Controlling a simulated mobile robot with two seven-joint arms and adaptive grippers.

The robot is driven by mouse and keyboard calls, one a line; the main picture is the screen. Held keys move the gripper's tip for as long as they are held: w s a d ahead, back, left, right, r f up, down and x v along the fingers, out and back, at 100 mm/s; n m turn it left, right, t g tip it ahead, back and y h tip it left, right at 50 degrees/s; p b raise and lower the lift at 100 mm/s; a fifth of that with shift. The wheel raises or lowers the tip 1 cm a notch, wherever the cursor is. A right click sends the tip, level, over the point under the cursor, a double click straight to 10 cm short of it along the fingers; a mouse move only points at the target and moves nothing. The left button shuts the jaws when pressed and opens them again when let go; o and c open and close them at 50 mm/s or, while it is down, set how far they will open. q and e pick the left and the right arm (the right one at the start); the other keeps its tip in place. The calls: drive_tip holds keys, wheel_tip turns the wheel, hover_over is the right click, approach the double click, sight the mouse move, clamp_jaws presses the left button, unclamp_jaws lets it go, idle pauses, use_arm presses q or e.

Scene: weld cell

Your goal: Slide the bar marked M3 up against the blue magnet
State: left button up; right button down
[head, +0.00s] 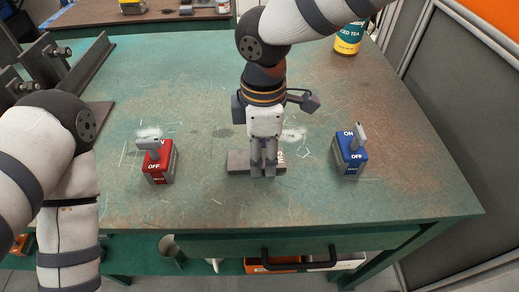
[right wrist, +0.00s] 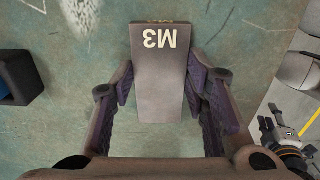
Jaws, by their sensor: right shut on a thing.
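The grey bar marked M3 (head: 238,161) lies flat on the green table, its marked end toward the blue magnet. The blue magnet (head: 351,155), with a grey lever, stands to its right across a bare gap. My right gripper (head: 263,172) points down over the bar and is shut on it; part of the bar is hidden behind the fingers. In the right wrist view the bar (right wrist: 160,80) lies between the finger pads (right wrist: 165,95), M3 upside down at its far end. My left gripper (right wrist: 285,132) shows small at lower right there; its jaws are unclear.
A red magnet (head: 159,163) stands left of the bar. A yellow-labelled can (head: 348,38) stands at the back right, dark steel brackets (head: 80,70) at the back left. A dark block (right wrist: 20,75) shows at the right wrist view's left edge. The table's front edge is near.

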sight(309, 162)
use_arm(q)
drive_tip(key=shift+w+r, duration=0.35)
use_arm(e)
drive_tip(key=shift+d, duration=1.05)
use_arm(q)
drive_tip(key=shift+w+r+t+p, duration=0.3)
drive_tip(key=shift+w+r+p, duration=0.1)
drive_tip(key=shift+p, duration=0.15)
use_arm(e)
drive_tip(key=shift+d, duration=1.25)
drive_tip(key=shift+d, duration=0.1)
drive_tip(key=shift+d, duration=0.75)
use_arm(q)
drive_tip(key=shift+w+r, duration=0.3)
drive_tip(key=shift+w, duration=0.05)
use_arm(e)
drive_tip(key=shift+d, duration=0.4)
use_arm(q)
drive_tip(key=shift+w+r+t+p, duration=0.3)
drive_tip(key=shift+p, duration=0.15)
use_arm(e)
drive_tip(key=shift+d, duration=1.2)
drive_tip(key=shift+a, duration=0.15)
